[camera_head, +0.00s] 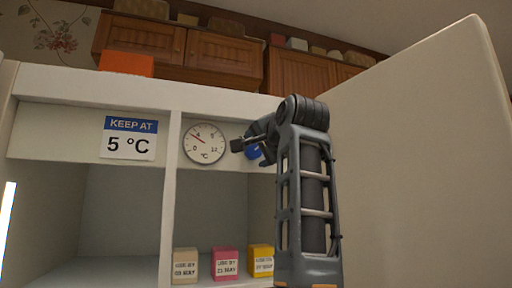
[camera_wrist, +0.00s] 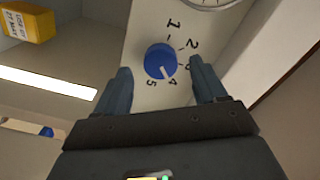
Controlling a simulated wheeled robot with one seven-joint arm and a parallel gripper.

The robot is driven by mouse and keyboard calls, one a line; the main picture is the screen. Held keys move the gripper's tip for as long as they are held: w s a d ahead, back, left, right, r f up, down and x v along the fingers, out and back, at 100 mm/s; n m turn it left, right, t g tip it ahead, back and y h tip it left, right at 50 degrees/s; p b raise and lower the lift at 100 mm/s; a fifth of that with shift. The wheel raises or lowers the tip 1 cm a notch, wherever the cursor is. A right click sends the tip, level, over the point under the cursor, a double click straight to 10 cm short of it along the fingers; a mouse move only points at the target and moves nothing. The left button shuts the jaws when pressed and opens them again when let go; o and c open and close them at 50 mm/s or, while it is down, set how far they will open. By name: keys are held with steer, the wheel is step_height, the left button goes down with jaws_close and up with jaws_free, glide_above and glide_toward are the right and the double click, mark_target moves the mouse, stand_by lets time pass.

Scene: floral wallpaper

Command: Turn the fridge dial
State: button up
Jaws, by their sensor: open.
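The blue fridge dial (camera_wrist: 160,58) is a round knob on a pale panel, with printed numbers 1 to 5 around it. Its white pointer mark points at about 4. My gripper (camera_wrist: 160,67) is open, with one finger on each side of the dial and a gap showing to both; I cannot tell how near they are in depth. In the head view my gripper (camera_head: 245,146) covers most of the dial (camera_head: 254,153). The round gauge (camera_head: 204,142) beside it has a red needle pointing a little below 4. A sign (camera_head: 129,138) reads "KEEP AT 5 °C".
The fridge door (camera_head: 420,150) stands open at the right. Boxes in tan (camera_head: 185,265), pink (camera_head: 225,264) and yellow (camera_head: 261,260) stand inside below the panel. An orange box (camera_head: 126,62) is on top of the fridge. Wooden cabinets (camera_head: 180,45) are behind.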

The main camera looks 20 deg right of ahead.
mark_target(253, 151)
steer(key=shift+w, duration=1.25)
steer(key=shift+c, duration=0.5)
steer(key=c, duration=1)
steer(key=shift+o, duration=0.2)
steer(key=shift+p, duration=0.3)
steer(key=n+p, duration=0.1)
steer(key=n, duration=0.3)
steer(key=shift+d+n+p, duration=0.1)
steer(key=shift+n+p, duration=0.2)
steer(key=shift+p, duration=0.05)
steer(key=shift+n+p, duration=0.6)
steer(key=shift+n, duration=1.4)
steer(key=shift+f, duration=0.1)
